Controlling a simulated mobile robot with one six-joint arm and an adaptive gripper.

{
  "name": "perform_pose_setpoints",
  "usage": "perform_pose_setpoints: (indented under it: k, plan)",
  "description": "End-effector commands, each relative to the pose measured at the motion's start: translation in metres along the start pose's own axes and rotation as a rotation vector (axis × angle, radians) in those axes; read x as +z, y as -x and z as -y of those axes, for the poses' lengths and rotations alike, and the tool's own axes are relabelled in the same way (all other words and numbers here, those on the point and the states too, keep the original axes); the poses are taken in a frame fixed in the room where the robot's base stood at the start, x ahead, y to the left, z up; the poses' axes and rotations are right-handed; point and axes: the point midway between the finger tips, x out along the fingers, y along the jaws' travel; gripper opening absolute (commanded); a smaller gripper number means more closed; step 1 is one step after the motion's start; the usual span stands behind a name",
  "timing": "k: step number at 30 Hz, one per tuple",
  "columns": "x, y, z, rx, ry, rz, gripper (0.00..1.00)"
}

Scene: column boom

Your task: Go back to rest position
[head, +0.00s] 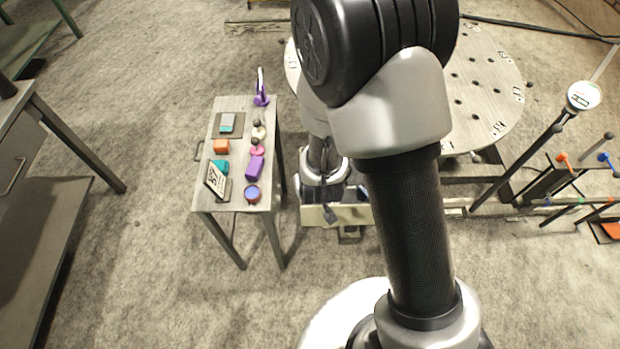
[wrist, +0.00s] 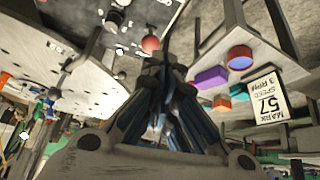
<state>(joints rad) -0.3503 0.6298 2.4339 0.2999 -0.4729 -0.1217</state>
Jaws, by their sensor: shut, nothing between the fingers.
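My gripper (wrist: 165,66) shows in the wrist view with its dark fingers drawn together and nothing between them. A red ball-like thing (wrist: 150,43) shows past the fingertips; I cannot tell how far away it is. In the head view my arm rises in front of the camera, bends at the top and reaches down beside the small table (head: 233,200). The fingers cannot be made out clearly there. The table also shows in the wrist view, to the right of the fingers, apart from them.
The small table holds a purple block (head: 255,167), an orange block (head: 221,146), a round blue-topped piece (head: 252,194) and a card marked 57 (head: 215,180). A round perforated table (head: 490,90) stands behind my arm. A bench (head: 40,150) stands left, with clear floor (head: 150,220) between.

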Motion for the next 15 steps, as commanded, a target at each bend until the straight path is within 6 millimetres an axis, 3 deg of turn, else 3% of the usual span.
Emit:
perform_pose_setpoints:
  k: [11, 15]
  plan:
    - [-0.001, 0.001, 0.000, -0.001, -0.001, 0.000, 0.00]
    - [-0.015, 0.018, -0.003, -0.015, -0.017, -0.002, 0.00]
